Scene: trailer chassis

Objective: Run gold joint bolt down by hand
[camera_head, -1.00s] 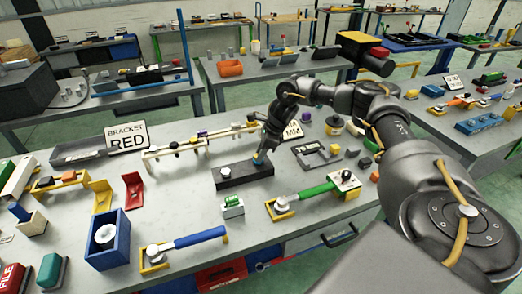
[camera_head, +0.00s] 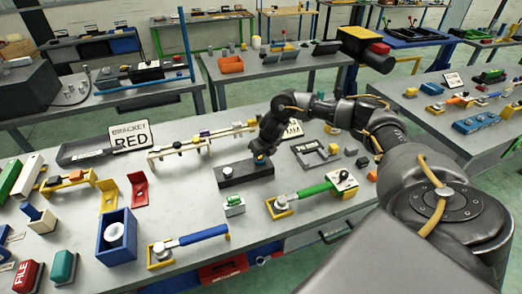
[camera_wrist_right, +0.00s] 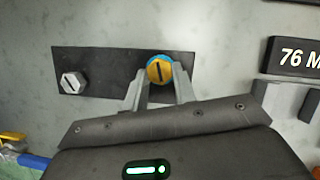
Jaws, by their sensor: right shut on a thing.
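A dark joint block (camera_head: 236,176) lies on the grey bench in the head view. It shows in the wrist view as a dark plate (camera_wrist_right: 108,65). The gold bolt (camera_wrist_right: 160,69), slotted and with a blue ring around it, is at the plate's right end. A silver slotted hex bolt (camera_wrist_right: 73,83) is at its left end. My right gripper (camera_head: 262,156) is over the block's right end, its two fingers shut on the gold bolt from either side. How deep the bolt sits is hidden. My left gripper is not in view.
A green-handled wrench (camera_head: 308,191) and a small green-topped block (camera_head: 234,206) lie in front of the block. A yellow-and-white rack (camera_head: 200,143) stands behind it. A blue box (camera_head: 117,238) stands at front left.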

